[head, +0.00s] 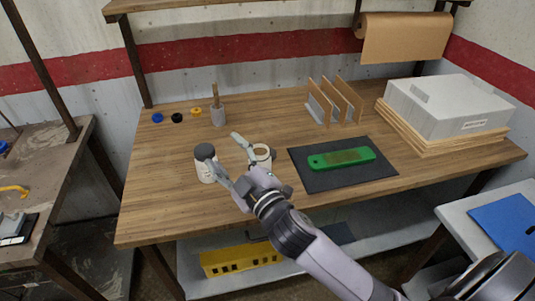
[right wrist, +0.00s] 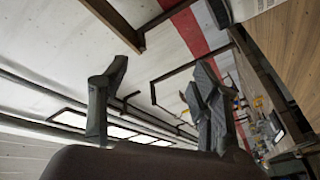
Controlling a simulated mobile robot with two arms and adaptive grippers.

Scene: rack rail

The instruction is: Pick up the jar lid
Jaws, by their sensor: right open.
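A white jar (head: 205,170) stands upright on the wooden workbench, left of centre in the head view. Its dark grey lid (head: 204,151) sits on top of it. My right gripper (head: 226,151) is just right of the jar, with its fingers spread and nothing between them. One finger points to the back and the other is close beside the jar; I cannot tell if it touches. In the right wrist view my right gripper (right wrist: 155,100) also shows open and empty, facing the wall and shelf. I cannot make out the lid there. My left gripper is not in view.
A tape roll (head: 263,150) is right behind my right gripper. A green tool (head: 342,158) lies on a black mat (head: 375,180). A brush holder (head: 218,116) and small coloured rolls (head: 177,117) stand behind. The bench (head: 150,205) is clear left of the jar.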

